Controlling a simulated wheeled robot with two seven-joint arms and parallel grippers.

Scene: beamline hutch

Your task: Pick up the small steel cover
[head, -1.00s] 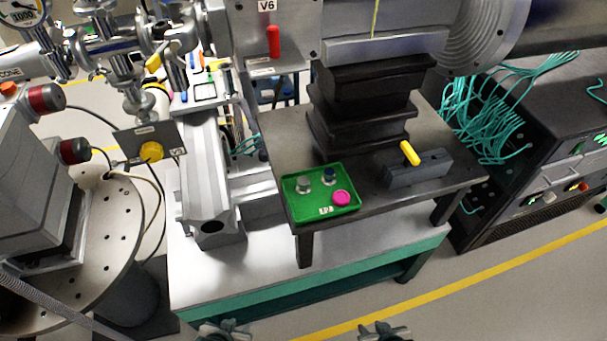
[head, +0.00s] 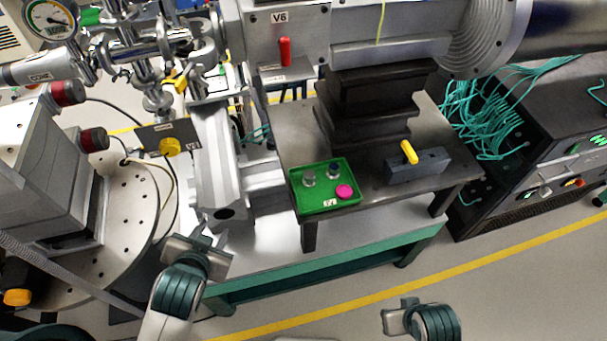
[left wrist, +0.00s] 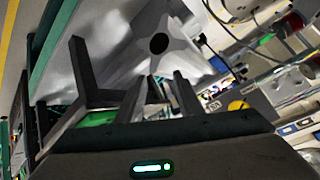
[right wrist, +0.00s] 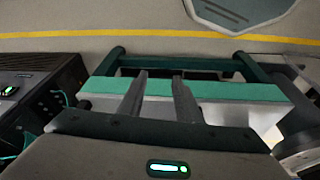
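A small grey steel cap (head: 308,178), which looks like the steel cover, sits in the left part of a green tray (head: 325,206). The tray is on the front left corner of a dark raised table (head: 377,199). My left gripper (head: 208,237) is left of and nearer than the tray, well apart from it; its fingers are open and empty in the left wrist view (left wrist: 160,90). My right gripper (head: 393,312) is low in front of the table; its fingers stand apart, empty, in the right wrist view (right wrist: 155,88).
A dark block with a yellow handle (head: 417,165) stands right of the tray. A black stepped support (head: 370,105) rises behind it. A round perforated plate (head: 133,215) is far left. Floor in front is clear.

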